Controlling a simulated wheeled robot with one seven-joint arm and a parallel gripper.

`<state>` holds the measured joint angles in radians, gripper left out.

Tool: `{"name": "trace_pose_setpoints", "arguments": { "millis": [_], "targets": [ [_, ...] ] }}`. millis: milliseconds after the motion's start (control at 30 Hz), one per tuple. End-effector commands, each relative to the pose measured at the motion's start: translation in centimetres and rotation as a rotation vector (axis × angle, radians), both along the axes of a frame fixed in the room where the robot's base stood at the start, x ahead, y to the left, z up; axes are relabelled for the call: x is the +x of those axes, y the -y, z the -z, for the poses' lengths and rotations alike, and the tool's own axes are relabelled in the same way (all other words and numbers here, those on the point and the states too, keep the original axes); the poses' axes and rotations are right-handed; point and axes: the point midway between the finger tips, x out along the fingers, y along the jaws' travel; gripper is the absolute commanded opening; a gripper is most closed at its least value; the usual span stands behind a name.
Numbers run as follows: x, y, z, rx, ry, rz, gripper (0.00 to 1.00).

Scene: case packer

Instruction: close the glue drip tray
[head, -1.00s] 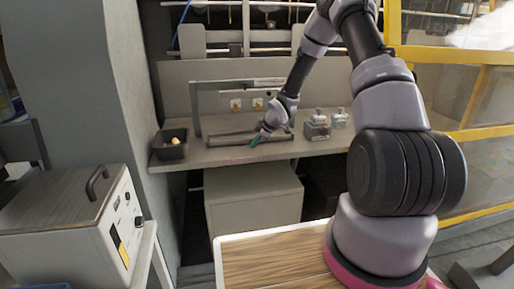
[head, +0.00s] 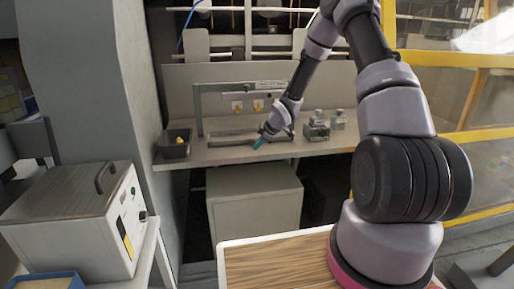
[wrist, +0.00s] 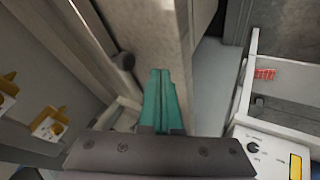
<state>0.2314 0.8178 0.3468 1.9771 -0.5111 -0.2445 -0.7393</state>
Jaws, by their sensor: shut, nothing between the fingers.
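The glue drip tray seems to be the long, low grey tray (head: 222,138) on the bench below the glue nozzles. How far it stands open is hard to tell. My gripper (head: 259,143) is at the right part of its front, near the bench's front edge. Its teal fingers (wrist: 160,100) are shut with nothing between them.
A dark bin (head: 174,146) stands at the bench's left end. Small bottle-like items (head: 318,127) stand right of my gripper. Yellow-tipped nozzles (head: 238,107) hang above the tray. A grey cabinet (head: 255,205) is below the bench, and a control box (head: 75,220) stands at the near left.

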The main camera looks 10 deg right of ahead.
Motion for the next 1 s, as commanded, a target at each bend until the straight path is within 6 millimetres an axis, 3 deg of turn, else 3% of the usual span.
{"name": "trace_pose_setpoints", "arguments": {
  "millis": [733,867,1000],
  "targets": [
    [-4.8,3.2,-7.7,-0.012,-0.010,0.030,0.00],
    [-5.9,4.7,-11.1,-0.041,-0.035,0.144,0.00],
    [-8.4,6.8,-16.6,-0.053,-0.065,0.346,0.00]
  ]
}}
